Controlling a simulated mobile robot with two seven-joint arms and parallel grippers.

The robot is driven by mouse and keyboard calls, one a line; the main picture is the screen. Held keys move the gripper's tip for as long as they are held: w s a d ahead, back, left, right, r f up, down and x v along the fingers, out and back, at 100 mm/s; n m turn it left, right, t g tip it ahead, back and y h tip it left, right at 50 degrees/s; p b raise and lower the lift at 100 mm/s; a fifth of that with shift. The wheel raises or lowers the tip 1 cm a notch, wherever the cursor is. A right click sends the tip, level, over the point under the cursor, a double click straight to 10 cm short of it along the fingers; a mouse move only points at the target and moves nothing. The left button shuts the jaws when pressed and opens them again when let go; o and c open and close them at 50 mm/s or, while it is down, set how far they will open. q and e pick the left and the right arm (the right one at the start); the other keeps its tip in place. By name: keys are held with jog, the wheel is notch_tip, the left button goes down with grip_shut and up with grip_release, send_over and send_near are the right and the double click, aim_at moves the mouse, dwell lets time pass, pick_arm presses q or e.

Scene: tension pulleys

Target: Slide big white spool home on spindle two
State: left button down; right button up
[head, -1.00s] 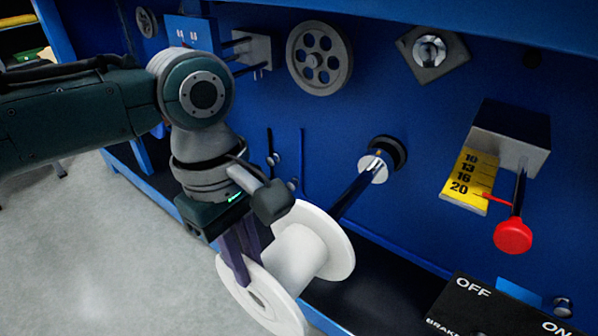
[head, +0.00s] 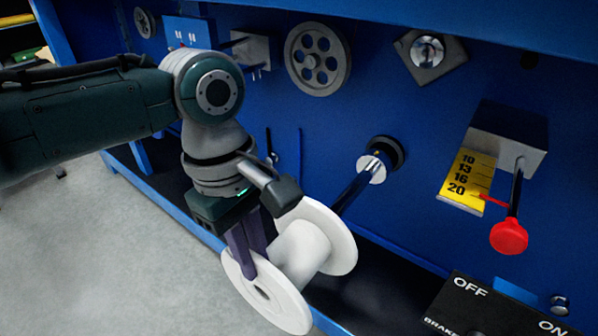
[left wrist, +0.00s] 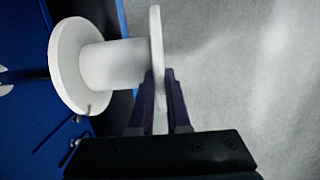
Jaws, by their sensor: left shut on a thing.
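The big white spool (head: 302,250) hangs in front of the blue panel, with its far flange facing the panel. My left gripper (head: 256,265) comes from above and is shut on the near flange's rim. In the left wrist view the fingers (left wrist: 160,78) sit on both sides of that flange, and the hub (left wrist: 112,64) shows beside them. A dark spindle (head: 354,190) with a silver collar (head: 373,167) runs from the panel to the spool's far flange; it also shows in the left wrist view (left wrist: 25,75). Its tip is hidden, so its depth in the bore cannot be told. My right gripper is out of view.
A grey pulley wheel (head: 318,58) is on the panel above. At the right are a yellow scale (head: 466,180), a red knob (head: 508,237) and an OFF/ON brake box (head: 490,308). A dark ledge (head: 385,275) runs below the spindle. The floor at left is open.

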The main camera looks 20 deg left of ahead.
aim_at(282, 249)
pick_arm(q)
jog(key=shift+w+d+b, duration=0.35)
jog(key=shift+w+b, duration=0.05)
jog(key=shift+w, duration=0.5)
jog(key=shift+p, duration=0.5)
jog(key=shift+w, duration=0.1)
dwell(0.3)
jog(key=shift+w+d+b, duration=0.1)
jog(key=shift+w+b, duration=0.05)
jog(key=shift+b, duration=0.2)
jog(key=shift+w+d+b, duration=0.2)
jog(key=shift+w+b, duration=0.35)
jog(key=shift+w+d+b, duration=0.2)
jog(key=shift+w+b, duration=0.3)
jog(key=shift+w, duration=0.05)
jog(key=shift+p, duration=0.4)
jog(key=shift+w, duration=0.1)
